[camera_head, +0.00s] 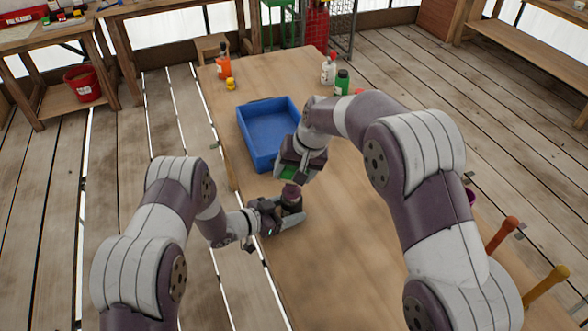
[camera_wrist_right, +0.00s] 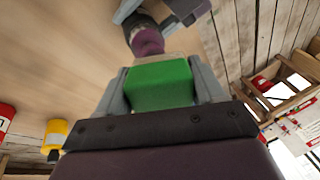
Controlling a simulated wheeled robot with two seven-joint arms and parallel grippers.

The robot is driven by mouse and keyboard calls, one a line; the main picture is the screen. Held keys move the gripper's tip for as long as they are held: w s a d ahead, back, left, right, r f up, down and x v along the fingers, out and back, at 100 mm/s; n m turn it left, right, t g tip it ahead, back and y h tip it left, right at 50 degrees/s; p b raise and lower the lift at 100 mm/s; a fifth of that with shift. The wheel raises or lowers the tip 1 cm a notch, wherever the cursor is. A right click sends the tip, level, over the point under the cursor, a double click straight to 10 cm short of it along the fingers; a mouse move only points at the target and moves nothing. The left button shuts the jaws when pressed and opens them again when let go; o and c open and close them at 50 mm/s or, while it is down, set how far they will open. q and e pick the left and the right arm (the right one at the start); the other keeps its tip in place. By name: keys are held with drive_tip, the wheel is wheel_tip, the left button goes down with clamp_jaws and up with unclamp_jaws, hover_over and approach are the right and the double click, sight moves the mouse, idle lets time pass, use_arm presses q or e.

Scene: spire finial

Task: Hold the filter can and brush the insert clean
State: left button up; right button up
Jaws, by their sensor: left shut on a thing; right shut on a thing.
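My left gripper (camera_head: 282,217) is shut on the dark filter can (camera_head: 292,205), upright just above or at the table near its left edge. A purple round part (camera_head: 291,190) shows at the can's top; I cannot tell whether it is the insert. My right gripper (camera_head: 290,176) is above the can, pointing down, shut on a green block (camera_head: 289,172), seemingly the brush's handle. In the right wrist view the green block (camera_wrist_right: 160,84) fills the space between the fingers, and the purple part (camera_wrist_right: 148,42) shows just beyond it.
A blue tray (camera_head: 244,139) stands on the wooden table (camera_head: 340,255) just behind the grippers. An orange bottle (camera_head: 223,68), a small yellow bottle (camera_head: 230,84), a white bottle (camera_head: 328,70) and a green bottle (camera_head: 342,82) stand at the far end. The table's front is clear.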

drive_tip(key=shift+f, duration=0.3)
drive_tip(key=shift+w, duration=0.1)
